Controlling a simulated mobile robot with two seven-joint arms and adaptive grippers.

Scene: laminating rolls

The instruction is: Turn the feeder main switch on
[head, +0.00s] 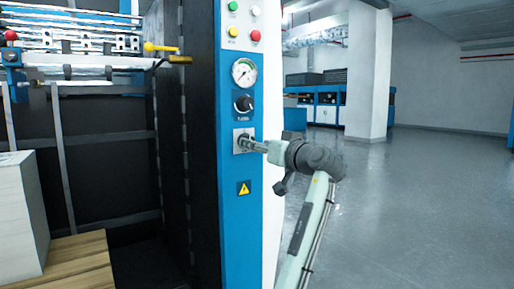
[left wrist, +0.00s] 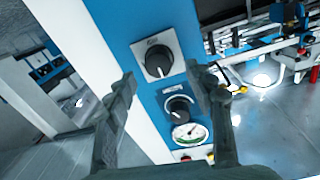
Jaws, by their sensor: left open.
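The main switch is a black rotary knob on a square grey plate (left wrist: 158,58), set low on the blue panel (head: 235,215). In the head view, its plate (head: 240,133) is partly covered by my left gripper (head: 247,144), which reaches the panel from the right. In the left wrist view, the open fingers of my left gripper (left wrist: 162,82) stand on either side near the switch. I cannot tell whether they touch the knob. My right gripper is not in view.
Above the switch in the head view are a second black knob (head: 243,103), a pressure gauge (head: 244,72) and several coloured buttons, including a red one (head: 255,36). A yellow warning label (head: 244,188) is below. Open floor (head: 420,210) lies to the right.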

